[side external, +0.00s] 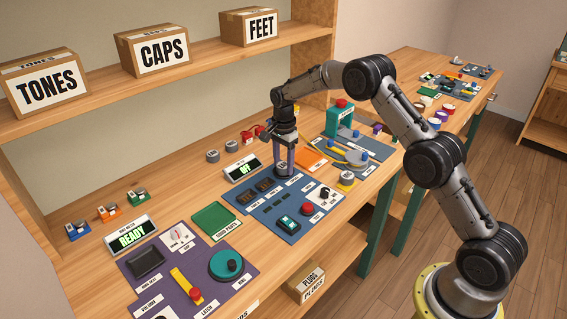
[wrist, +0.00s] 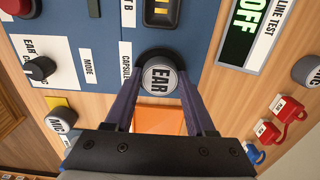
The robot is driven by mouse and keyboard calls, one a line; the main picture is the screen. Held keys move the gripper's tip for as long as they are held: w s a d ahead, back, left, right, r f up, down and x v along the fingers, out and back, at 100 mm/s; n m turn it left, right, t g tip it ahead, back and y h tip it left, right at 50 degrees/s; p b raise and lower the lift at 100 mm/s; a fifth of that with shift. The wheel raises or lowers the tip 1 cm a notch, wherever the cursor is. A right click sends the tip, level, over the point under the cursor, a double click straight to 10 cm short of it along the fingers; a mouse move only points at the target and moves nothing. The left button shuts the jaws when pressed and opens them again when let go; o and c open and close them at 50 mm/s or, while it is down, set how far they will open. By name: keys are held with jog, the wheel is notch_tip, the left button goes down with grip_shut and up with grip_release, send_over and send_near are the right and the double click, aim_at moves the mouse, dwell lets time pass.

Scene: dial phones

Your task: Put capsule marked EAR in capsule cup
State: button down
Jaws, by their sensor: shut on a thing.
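A label reading CAPSULE (wrist: 125,66) is on the panel beside the capsule in the wrist view. I cannot tell whether the capsule touches the panel or sits in the cup.
A capsule marked MIC on a yellow square (side external: 346,179) stands to the right. An orange square (side external: 310,158) lies behind the panel. Two grey capsules (side external: 212,156) and the OFF display (side external: 242,168) stand to the left. A green tray (side external: 214,219) lies nearer the front left.

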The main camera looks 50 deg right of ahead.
aim_at(284, 165)
jog(key=c, duration=0.6)
grip_release()
jog(key=shift+s+f, duration=0.1)
jog(key=shift+f, duration=0.55)
jog(key=o, duration=0.4)
jog(key=shift+s+f, duration=0.1)
jog(key=shift+s, duration=0.05)
jog(key=shift+c, duration=0.2)
notch_tip(284, 165, up, 14)
jog(key=shift+w, duration=0.2)
jog(key=s+a+r+n+t, duration=0.1)
jog(key=s+a+r+n, duration=0.3)
jog(key=s+r, duration=0.45)
jog(key=s+a+r+n+t, duration=0.25)
jog(key=s+r+n, duration=0.35)
jog(key=s, duration=0.4)
jog(key=s+a+f+n+t, duration=0.1)
jog(key=s+n, duration=0.3)
jog(key=s, duration=0.6)
jog(key=s+a+f+n+t, duration=0.1)
jog(key=s+a+f+n, duration=0.1)
jog(key=s, duration=0.9)
jog(key=shift+s+f+n, duration=0.25)
jog(key=shift+f+n, duration=0.5)
jog(key=shift+n, duration=0.25)
